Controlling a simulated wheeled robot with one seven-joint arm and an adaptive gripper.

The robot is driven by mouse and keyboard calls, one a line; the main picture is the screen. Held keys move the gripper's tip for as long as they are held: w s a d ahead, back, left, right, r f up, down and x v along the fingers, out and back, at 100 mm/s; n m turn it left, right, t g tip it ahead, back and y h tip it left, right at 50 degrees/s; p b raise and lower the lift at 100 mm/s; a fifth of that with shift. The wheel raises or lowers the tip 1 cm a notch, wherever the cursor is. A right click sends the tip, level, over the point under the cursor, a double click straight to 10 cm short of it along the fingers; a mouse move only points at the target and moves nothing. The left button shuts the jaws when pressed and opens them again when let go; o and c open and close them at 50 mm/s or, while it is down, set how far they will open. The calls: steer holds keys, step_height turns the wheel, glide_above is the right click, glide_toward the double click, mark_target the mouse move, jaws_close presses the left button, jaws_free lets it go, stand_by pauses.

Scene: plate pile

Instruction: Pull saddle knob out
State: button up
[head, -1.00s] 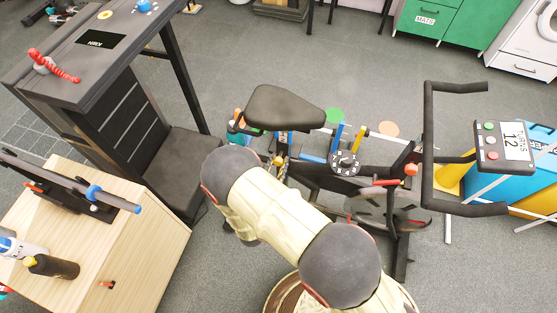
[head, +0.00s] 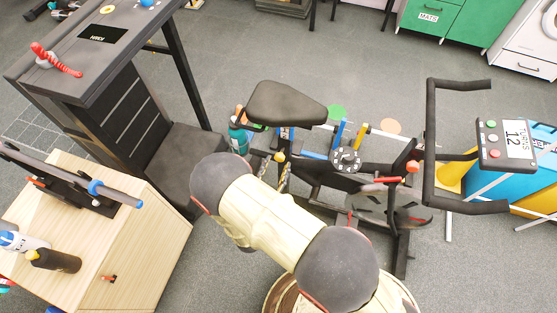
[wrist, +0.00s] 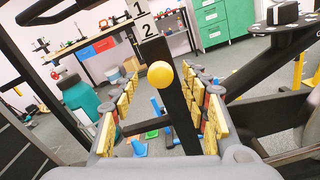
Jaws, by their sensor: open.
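The saddle knob (wrist: 160,74) is a round yellow ball on the dark seat post (wrist: 178,110) of the exercise bike. In the head view the knob (head: 280,156) shows small below the black saddle (head: 286,104). My gripper (wrist: 162,92) is open, with yellow-padded fingers to the left and right of the knob in the wrist view. The knob appears between the fingers, with visible gaps on both sides; no contact shows. In the head view my gripper (head: 274,174) is just below the knob, partly hidden by my arm.
A teal bottle (wrist: 80,96) stands left of the post; it also shows in the head view (head: 238,138). The bike's handlebar (head: 432,145) and console (head: 505,143) are at the right. A wooden cabinet (head: 135,240) and a dark machine (head: 130,125) stand at the left.

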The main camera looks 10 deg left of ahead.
steer(key=s, duration=0.9)
steer(key=shift+a, duration=0.35)
steer(key=shift+w, duration=0.1)
